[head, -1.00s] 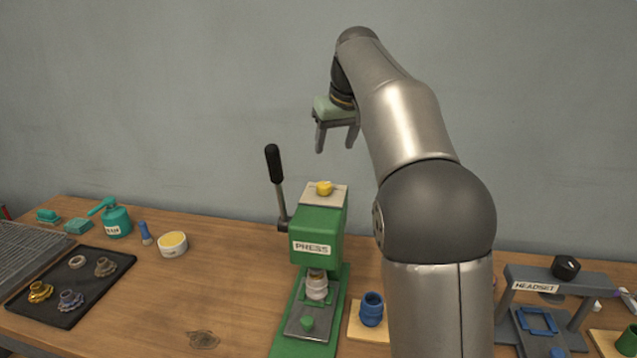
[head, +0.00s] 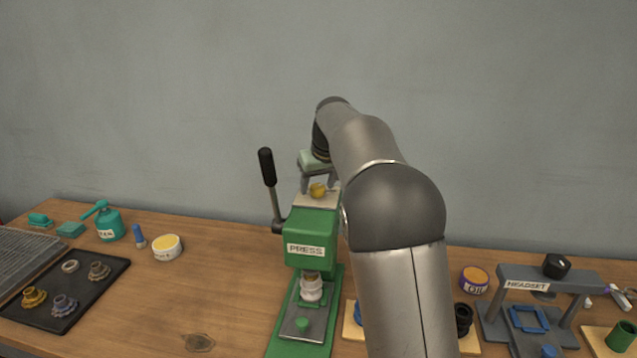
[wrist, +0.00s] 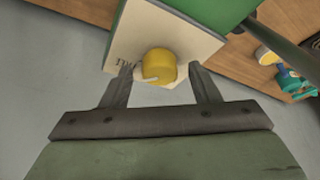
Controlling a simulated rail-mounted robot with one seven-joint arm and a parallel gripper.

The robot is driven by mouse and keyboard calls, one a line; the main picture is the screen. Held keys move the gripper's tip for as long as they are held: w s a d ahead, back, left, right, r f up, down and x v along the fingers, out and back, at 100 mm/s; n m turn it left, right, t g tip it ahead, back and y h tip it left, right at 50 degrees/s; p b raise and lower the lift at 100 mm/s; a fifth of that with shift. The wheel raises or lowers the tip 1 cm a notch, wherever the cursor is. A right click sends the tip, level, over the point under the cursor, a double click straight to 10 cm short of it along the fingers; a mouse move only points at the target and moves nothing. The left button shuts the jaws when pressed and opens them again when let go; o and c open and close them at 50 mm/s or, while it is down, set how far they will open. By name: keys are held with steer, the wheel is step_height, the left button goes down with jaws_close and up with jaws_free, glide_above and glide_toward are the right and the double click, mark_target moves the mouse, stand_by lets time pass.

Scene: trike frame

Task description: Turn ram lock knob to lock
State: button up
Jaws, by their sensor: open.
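The ram lock knob (head: 318,190) is a small yellow knob on the pale top plate (head: 330,200) of the green press (head: 313,237). In the wrist view the yellow knob (wrist: 159,66) has a pale pointer mark, and part of a printed label shows beside it. My gripper (head: 318,184) is open just above the press top. In the wrist view its two fingers (wrist: 160,80) are on either side of the knob's near edge, with gaps to both. Whether the fingertips are level with the knob is hard to tell.
The press lever (head: 268,180) with a black grip stands upright just left of the press head. A grey headset stand (head: 548,280) is at the right. A dark tray (head: 95,300) with several parts lies at the left. The table between tray and press is mostly clear.

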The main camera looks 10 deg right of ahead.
steer(key=c, duration=1)
steer(key=shift+n, duration=0.4)
steer(key=n, duration=0.1)
steer(key=n+y+p, duration=0.1)
steer(key=n, duration=0.1)
steer(key=shift+w+d+r+n+g+y+p, duration=0.1)
steer(key=shift+d+n+g+y+p, duration=0.2)
steer(key=shift+n+p, duration=0.1)
steer(key=n+g+p, duration=0.1)
steer(key=n, duration=0.1)
steer(key=n+y+p, duration=0.1)
steer(key=n+p, duration=0.1)
steer(key=n, duration=0.1)
steer(key=shift+w+r+g, duration=0.1)
steer(key=shift+g, duration=0.3)
steer(key=n+g+y+p, duration=0.1)
steer(key=n+p, duration=0.1)
steer(key=n, duration=0.2)
steer(key=shift+w, duration=0.1)
steer(key=n+g, duration=0.1)
steer(key=n, duration=0.3)
steer(key=shift+w+f+g, duration=0.1)
steer(key=shift+f+g, duration=0.1)
steer(key=shift+g, duration=0.2)
steer(key=shift+n, duration=0.3)
